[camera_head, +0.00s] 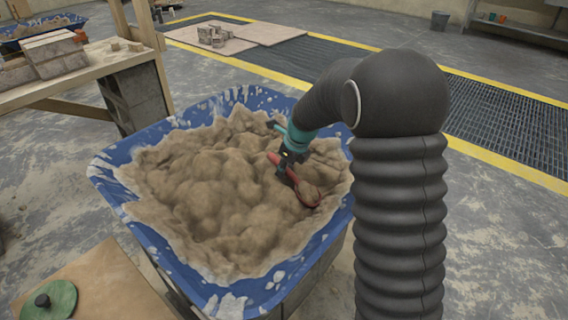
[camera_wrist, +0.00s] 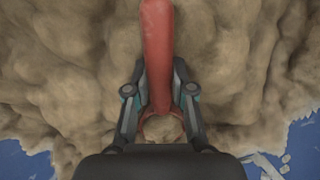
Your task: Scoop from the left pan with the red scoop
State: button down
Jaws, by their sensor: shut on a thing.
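A blue tub (camera_head: 112,190) holds a heap of lumpy tan mortar (camera_head: 205,190), which also fills most of the wrist view (camera_wrist: 60,70). My gripper (camera_head: 284,163) is over the right part of the heap, shut on the red scoop (camera_head: 306,194). In the wrist view my gripper (camera_wrist: 160,95) has a finger on each side of the scoop's red handle (camera_wrist: 157,50). The scoop's round red head lies at the mortar surface; I cannot tell how deep it sits or whether it holds mortar.
A wooden bench (camera_head: 85,72) with grey blocks (camera_head: 55,55) stands at the back left. A board (camera_head: 105,285) with a green round float (camera_head: 60,298) is at the front left. Another blue tub (camera_head: 40,30) is at the far left. Floor grating (camera_head: 500,115) lies behind on the right.

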jog(key=shift+s+d+r+g+h+p, duration=0.15)
jog(key=shift+r+g+h+p, duration=0.4)
jog(key=shift+p, duration=2.25)
jog(key=shift+s+r+g+h, duration=0.1)
jog(key=shift+r+g+h, duration=0.25)
jog(key=shift+g+h, duration=0.5)
jog(key=shift+d+r, duration=0.15)
jog(key=shift+r, duration=0.6)
notch_tip(320, 180, up, 10)
jog(key=shift+w+a+h, duration=0.3)
jog(key=shift+a, duration=0.1)
jog(key=shift+f+g, duration=0.1)
jog(key=shift+g, duration=0.2)
